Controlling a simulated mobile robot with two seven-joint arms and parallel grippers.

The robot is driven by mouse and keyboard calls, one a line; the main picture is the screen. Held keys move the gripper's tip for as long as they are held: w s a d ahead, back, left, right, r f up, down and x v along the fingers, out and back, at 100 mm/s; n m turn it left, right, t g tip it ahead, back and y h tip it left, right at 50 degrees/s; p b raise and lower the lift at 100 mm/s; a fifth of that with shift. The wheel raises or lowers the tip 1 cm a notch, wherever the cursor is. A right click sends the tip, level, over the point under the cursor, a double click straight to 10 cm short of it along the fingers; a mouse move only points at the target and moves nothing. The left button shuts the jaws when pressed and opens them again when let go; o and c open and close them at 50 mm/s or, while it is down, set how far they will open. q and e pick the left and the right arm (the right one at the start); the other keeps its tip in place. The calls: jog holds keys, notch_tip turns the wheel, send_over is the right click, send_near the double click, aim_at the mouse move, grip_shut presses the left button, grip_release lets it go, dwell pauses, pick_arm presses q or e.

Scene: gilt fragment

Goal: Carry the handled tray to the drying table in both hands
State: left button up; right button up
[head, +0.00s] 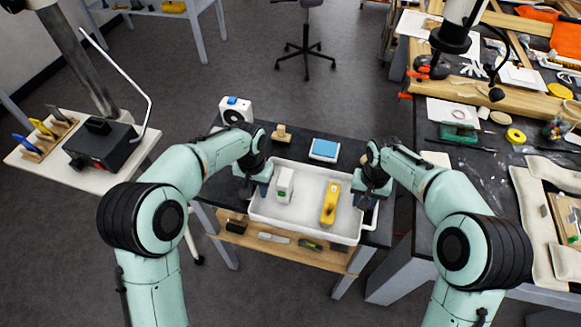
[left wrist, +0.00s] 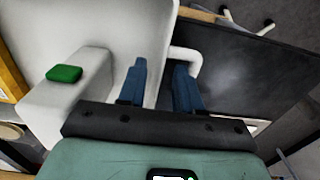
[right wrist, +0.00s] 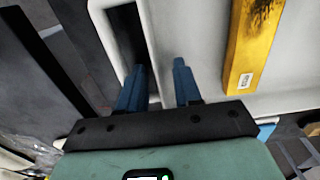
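The white handled tray (head: 262,207) sits on a dark-topped table in the head view. It holds a white block-like item with a green top (head: 285,184) and a yellow item (head: 330,203). My left gripper (left wrist: 160,75) is at the tray's left end, fingers apart; the handle bar (left wrist: 190,58) shows beside its right finger. My right gripper (right wrist: 158,75) is at the right end, fingers apart, with the handle opening by its left finger and the tray's rim between the fingers. Finger contact is not clear. I cannot tell which table is the drying table.
On the dark table (head: 265,142) behind the tray stand a white device (head: 236,110), a wooden piece (head: 281,133) and a blue-topped box (head: 324,150). A pale table (head: 120,176) with a black device is left. A cluttered workbench is right. A chair (head: 306,50) stands on open floor behind.

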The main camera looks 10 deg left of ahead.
pick_arm(q)
notch_tip(320, 180, up, 7)
jog(key=shift+f, duration=0.1)
pick_arm(e)
jog(key=shift+r, duration=0.1)
pick_arm(q)
jog(key=shift+r, duration=0.2)
pick_arm(e)
notch_tip(320, 180, up, 12)
dwell(0.7)
